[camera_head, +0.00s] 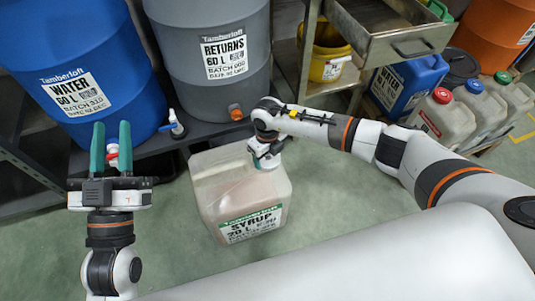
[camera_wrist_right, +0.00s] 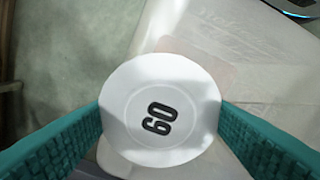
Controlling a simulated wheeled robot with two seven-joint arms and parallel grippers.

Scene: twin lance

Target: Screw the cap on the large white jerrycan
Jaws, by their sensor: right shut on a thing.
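The large white jerrycan (camera_head: 215,185), with a green-edged SYRUP label, stands upright on the floor. My right gripper (camera_head: 265,160) is over the far right part of its top. In the right wrist view, its teal fingers are shut on a round white cap (camera_wrist_right: 160,112) marked 60, gripped at opposite sides. The jerrycan's top (camera_wrist_right: 235,50) shows below the cap; the neck is hidden, and I cannot tell whether the cap is seated on it. My left gripper (camera_head: 111,130) is open at left, its fingers pointing up, away from the jerrycan.
A blue WATER barrel (camera_head: 75,60) and a grey RETURNS barrel (camera_head: 215,50) stand behind on a dark rack. A small red and white part (camera_head: 112,155) shows between my left fingers, perhaps behind them. Several smaller jerrycans (camera_head: 445,118) stand at right. Floor around the jerrycan is clear.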

